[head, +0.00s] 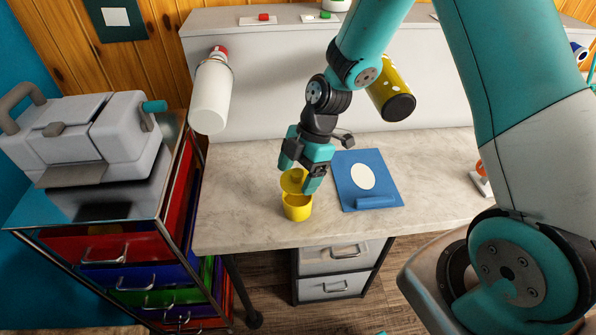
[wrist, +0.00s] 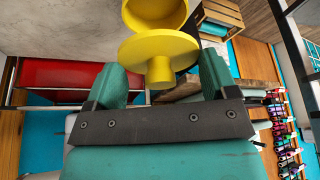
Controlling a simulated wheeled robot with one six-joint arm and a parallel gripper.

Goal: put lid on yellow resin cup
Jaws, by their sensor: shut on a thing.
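The yellow resin cup (head: 298,209) stands upright on the pale worktop near its front edge. Its open mouth faces up, and it also shows at the top of the wrist view (wrist: 157,14). My gripper (head: 299,178) is over the cup and shut on the yellow lid (head: 291,182). In the wrist view the lid (wrist: 158,46) is a round disc with a knob, between the two teal fingers. The lid is just above the cup's mouth and looks tilted in the head view. I cannot tell whether lid and cup touch.
A blue mat (head: 386,177) with a white oval and a rolled edge lies right of the cup. A drawer cart with a grey machine (head: 95,135) stands at left.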

